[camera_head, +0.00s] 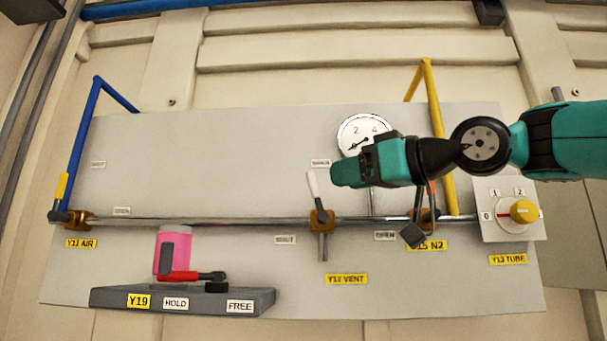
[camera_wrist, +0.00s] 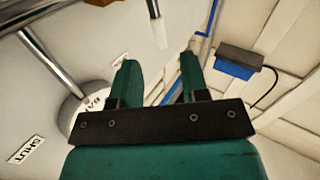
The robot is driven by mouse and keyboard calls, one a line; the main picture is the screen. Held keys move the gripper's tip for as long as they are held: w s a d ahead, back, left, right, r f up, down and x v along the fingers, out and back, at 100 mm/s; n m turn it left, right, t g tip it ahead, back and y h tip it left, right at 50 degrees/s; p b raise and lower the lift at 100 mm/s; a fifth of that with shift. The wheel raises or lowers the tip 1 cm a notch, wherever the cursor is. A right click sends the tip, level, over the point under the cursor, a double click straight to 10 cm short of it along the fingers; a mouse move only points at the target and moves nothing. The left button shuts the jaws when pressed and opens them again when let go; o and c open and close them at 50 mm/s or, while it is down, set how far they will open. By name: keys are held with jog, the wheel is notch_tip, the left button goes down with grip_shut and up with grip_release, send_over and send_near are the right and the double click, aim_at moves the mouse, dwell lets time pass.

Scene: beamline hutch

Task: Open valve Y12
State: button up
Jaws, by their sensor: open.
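The label that appears to read Y12 VENT (camera_head: 346,280) is on the grey panel, below a brass valve body (camera_head: 322,218) on the horizontal pipe. This valve's white-tipped lever (camera_head: 312,186) points up and slightly left, towards a small label (camera_head: 320,163) too blurred to read.
A round pressure gauge (camera_head: 362,132) stands behind my gripper. A yellow pipe (camera_head: 436,140) and the N2 valve are partly hidden by my arm. A yellow knob (camera_head: 523,211) is at right.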

aim_at(313, 185)
jog(key=p+x, duration=0.3)
jog(key=x, duration=0.5)
jog(key=shift+a+r+p, duration=0.1)
jog(key=shift+a+p, duration=0.05)
jog(key=shift+p, duration=0.15)
jog(key=shift+w+a, duration=0.35)
jog(key=shift+a, duration=0.05)
jog(key=shift+f, duration=0.25)
grip_shut()
